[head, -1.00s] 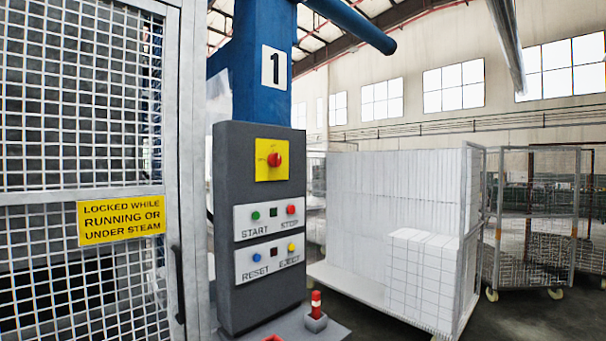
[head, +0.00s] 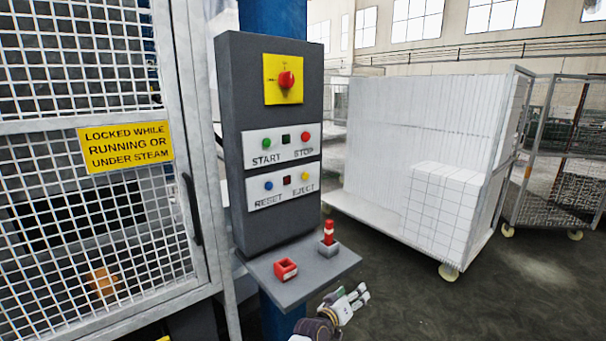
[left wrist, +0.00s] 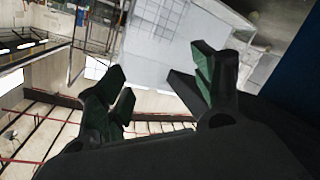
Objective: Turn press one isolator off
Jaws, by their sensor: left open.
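The press one isolator is a red rotary knob (head: 287,79) on a yellow plate (head: 271,97), at the top of the dark grey control panel (head: 240,130) in the head view. The direction its handle points is too small to tell. My left gripper (head: 357,294) is low in the head view, below and right of the panel's shelf, apart from the knob. In the left wrist view its jaws (left wrist: 160,90) are spread and nothing is between them. My right gripper is not in view.
Below the isolator are START, STOP, RESET and EJECT buttons (head: 283,169). A shelf (head: 310,277) holds a red open box (head: 286,269) and a red-and-white item in a grey holder (head: 328,242). A mesh gate (head: 185,130) stands left. A foam-loaded trolley (head: 449,270) stands right.

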